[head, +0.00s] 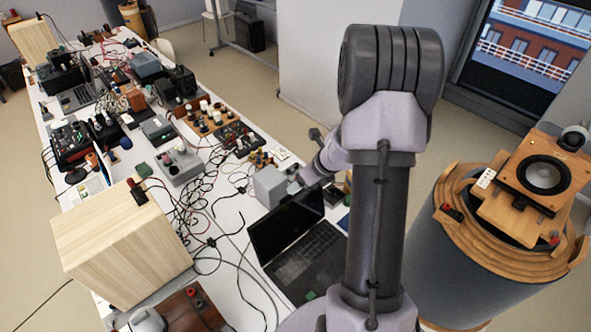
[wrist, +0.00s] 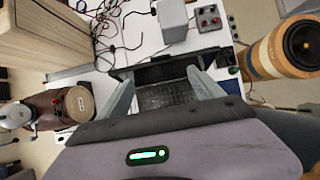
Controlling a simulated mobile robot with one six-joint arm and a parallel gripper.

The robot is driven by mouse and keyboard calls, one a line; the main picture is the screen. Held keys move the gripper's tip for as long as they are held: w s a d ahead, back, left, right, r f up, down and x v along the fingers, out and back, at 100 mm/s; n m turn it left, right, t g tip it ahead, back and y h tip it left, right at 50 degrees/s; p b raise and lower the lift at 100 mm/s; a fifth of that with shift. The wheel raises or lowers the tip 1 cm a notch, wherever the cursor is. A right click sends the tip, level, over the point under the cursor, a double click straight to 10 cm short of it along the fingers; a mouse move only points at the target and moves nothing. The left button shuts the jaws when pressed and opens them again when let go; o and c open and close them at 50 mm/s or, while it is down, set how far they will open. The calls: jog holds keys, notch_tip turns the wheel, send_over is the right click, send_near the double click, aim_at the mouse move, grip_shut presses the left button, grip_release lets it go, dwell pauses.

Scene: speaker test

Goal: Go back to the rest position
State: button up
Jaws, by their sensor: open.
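My gripper (wrist: 160,78) shows in the wrist view with its two grey fingers spread apart and nothing between them. Beyond the fingers lies the open black laptop (wrist: 165,95) on the white table. In the head view my arm (head: 375,200) rises in front of the table's right side, its elbow high. Part of my wrist (head: 325,165) shows left of the upper arm, above the laptop (head: 305,250). The fingers cannot be made out clearly in the head view.
A pale wooden box (head: 125,240) stands on the table's near left. Cables, meters and a grey box (head: 270,185) crowd the table (head: 225,290). A round wooden-topped drum (head: 460,260) bearing a speaker (head: 545,175) stands right of my arm. Floor (head: 240,80) is clear beyond the table.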

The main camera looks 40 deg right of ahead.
jog(key=s+a+r+n+y+b, duration=0.1)
jog(key=a+r+n+y+b, duration=0.1)
jog(key=a+n+b, duration=1.6)
jog(key=s+a+f+n+b, duration=0.2)
jog(key=s+a+n+b, duration=0.3)
jog(key=s, duration=0.4)
jog(key=s+a+f+n+b, duration=0.3)
jog(key=s+a+n+b, duration=0.2)
jog(key=s+a+n, duration=0.2)
jog(key=shift+s+f+n+b, duration=0.3)
jog(key=shift+s+n, duration=0.1)
jog(key=shift+s, duration=0.8)
